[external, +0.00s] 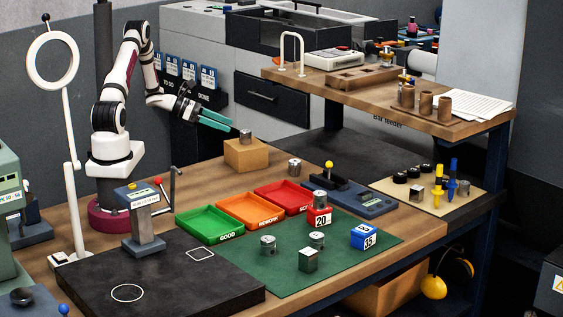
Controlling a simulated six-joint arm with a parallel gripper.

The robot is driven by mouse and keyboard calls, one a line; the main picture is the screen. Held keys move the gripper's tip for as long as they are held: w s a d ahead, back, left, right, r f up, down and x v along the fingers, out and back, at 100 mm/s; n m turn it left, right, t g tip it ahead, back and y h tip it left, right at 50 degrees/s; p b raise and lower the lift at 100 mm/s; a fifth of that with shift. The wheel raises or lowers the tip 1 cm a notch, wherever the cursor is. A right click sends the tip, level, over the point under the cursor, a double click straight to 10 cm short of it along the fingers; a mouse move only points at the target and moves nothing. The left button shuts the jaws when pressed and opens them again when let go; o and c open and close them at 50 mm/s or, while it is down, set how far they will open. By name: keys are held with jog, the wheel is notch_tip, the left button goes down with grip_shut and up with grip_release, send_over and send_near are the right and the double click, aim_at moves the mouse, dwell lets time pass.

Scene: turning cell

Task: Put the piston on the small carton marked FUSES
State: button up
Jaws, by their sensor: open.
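A small brown carton (247,155) stands on the wooden bench near the back; no FUSES marking is readable on the sides I see. A small grey metal part (246,136) is on its top. My gripper (224,122), with teal fingers, is open and empty, above and to the left of the carton, apart from that part. Other grey metal cylinders stand on the bench (294,167), on a red block marked 20 (319,218), and on the green mat (268,245). I cannot tell which grey part is the piston.
Green (208,238), orange (250,223) and red (283,210) trays lie in front of the carton. A blue block (364,236) is on the mat. A lever press (145,222) and ring lamp (68,150) stand left. A raised shelf (350,98) is behind.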

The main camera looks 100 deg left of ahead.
jog(key=v, duration=0.5)
jog(key=w+d+r+m+g+h, duration=0.2)
jog(key=w+d+m+h, duration=0.1)
jog(key=d+m, duration=0.4)
jog(key=w+d+r+m+g+h, duration=0.2)
jog(key=w+d+r+m+g, duration=0.15)
jog(key=d, duration=0.55)
jog(key=w+d+r+m+g+h, duration=0.1)
jog(key=w+d+m+h, duration=0.25)
jog(key=d+m, duration=0.4)
jog(key=s+d+r+m+g+y, duration=0.1)
jog(key=s+d+m+g, duration=0.1)
jog(key=d+m+g, duration=0.3)
jog(key=s+d+r+m+g, duration=0.1)
jog(key=s+d+m, duration=0.1)
jog(key=d, duration=0.5)
jog(key=s+d+m+g+y, duration=0.1)
jog(key=s+m+y, duration=0.7)
jog(key=m, duration=0.9)
jog(key=s+d+r, duration=0.1)
jog(key=s, duration=0.2)
jog(key=shift+m, duration=0.3)
